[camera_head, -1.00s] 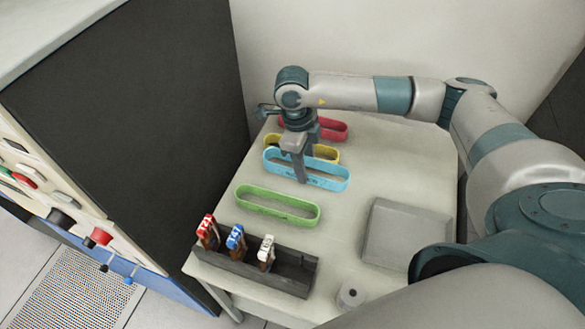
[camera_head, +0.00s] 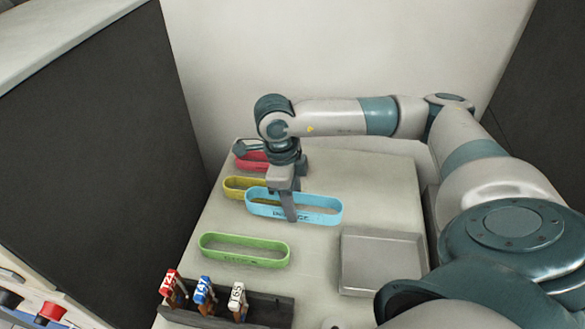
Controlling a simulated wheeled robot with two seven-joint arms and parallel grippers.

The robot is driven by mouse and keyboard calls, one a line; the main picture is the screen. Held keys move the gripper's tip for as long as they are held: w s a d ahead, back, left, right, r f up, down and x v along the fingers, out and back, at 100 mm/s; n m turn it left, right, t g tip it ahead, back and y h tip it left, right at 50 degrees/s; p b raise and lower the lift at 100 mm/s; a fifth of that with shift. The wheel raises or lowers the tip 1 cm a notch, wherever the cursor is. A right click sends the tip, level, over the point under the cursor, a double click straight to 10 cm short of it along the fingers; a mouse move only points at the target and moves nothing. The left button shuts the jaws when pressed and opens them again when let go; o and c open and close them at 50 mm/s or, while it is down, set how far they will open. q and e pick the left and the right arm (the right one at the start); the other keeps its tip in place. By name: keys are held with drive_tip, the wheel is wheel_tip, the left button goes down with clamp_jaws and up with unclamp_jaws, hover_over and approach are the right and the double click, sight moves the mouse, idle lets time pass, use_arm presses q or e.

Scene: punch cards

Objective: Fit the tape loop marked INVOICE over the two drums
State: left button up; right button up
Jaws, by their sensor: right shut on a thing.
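The light blue tape loop (camera_head: 318,211) has dark lettering on its front side, partly covered by a finger; it looks like INVOICE. My right gripper (camera_head: 289,207) points down and is shut on the near wall of this loop. The loop is upright on its edge, at or just above the table; I cannot tell if it touches. The two drums are not in view. My left gripper is not in view.
A green loop (camera_head: 244,250) lies nearer on the table (camera_head: 330,240). A yellow loop (camera_head: 233,187) and a red loop (camera_head: 252,160) lie behind. A grey tray (camera_head: 382,262) is at right. A dark rack (camera_head: 262,309) holds red, blue and white numbered tags. A dark cabinet panel (camera_head: 100,130) stands left.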

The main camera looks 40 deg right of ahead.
sight(264, 209)
drive_tip(key=shift+a, duration=0.1)
drive_tip(key=w+a+f+n, duration=0.1)
drive_tip(key=a+n, duration=0.1)
drive_tip(key=n, duration=0.2)
drive_tip(key=w+a+f+n+t, duration=0.1)
drive_tip(key=n, duration=0.4)
drive_tip(key=w+a+f+n+t, duration=0.1)
drive_tip(key=a+n, duration=0.1)
drive_tip(key=n, duration=0.2)
drive_tip(key=shift+w+a+n, duration=0.2)
drive_tip(key=shift+a+n, duration=0.15)
drive_tip(key=shift+n, duration=0.05)
drive_tip(key=shift+w+a+f+n+t+y, duration=0.3)
drive_tip(key=shift+a+n, duration=0.75)
drive_tip(key=shift+n, duration=1.3)
drive_tip(key=shift+w+a+f+n+t+y, duration=0.1)
drive_tip(key=shift+w+a+f+n, duration=0.5)
drive_tip(key=shift+n, duration=1.7)
drive_tip(key=shift+w+a+f+n+t+y, duration=0.15)
drive_tip(key=shift+w+a+n, duration=0.35)
drive_tip(key=shift+a+n, duration=1.45)
drive_tip(key=shift+d+r+n, duration=0.15)
drive_tip(key=shift+d+n, duration=0.25)
drive_tip(key=shift+d, duration=0.05)
